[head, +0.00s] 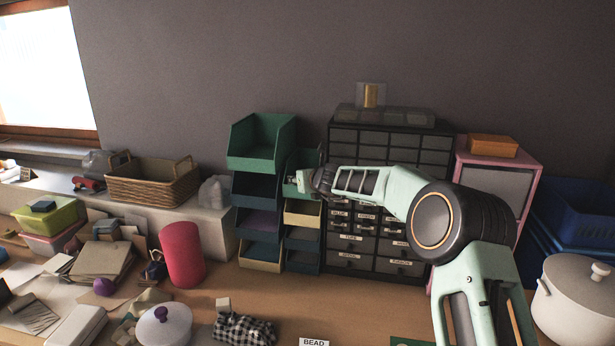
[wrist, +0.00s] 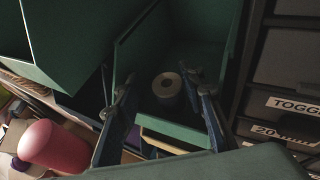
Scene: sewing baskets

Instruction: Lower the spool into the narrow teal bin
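The narrow teal bin (head: 291,188) stands in the right column of the bin stack, beside the drawer cabinet, and its green walls (wrist: 140,48) fill the middle of the wrist view. A dark spool (wrist: 166,90) with a pale ring-shaped top is inside the bin, upright as far as I can see. My gripper (wrist: 160,80) is open at the bin's mouth, one finger on each side of the spool, with a visible gap on the left. The right fingertip is close to the spool; contact there is unclear. In the head view my wrist hides much of the bin, and the spool is not visible.
A wider green bin (head: 262,142) juts out at upper left of the stack. The dark drawer cabinet (head: 345,245) stands close on the right. A red cylinder (head: 182,255) stands on the table at left.

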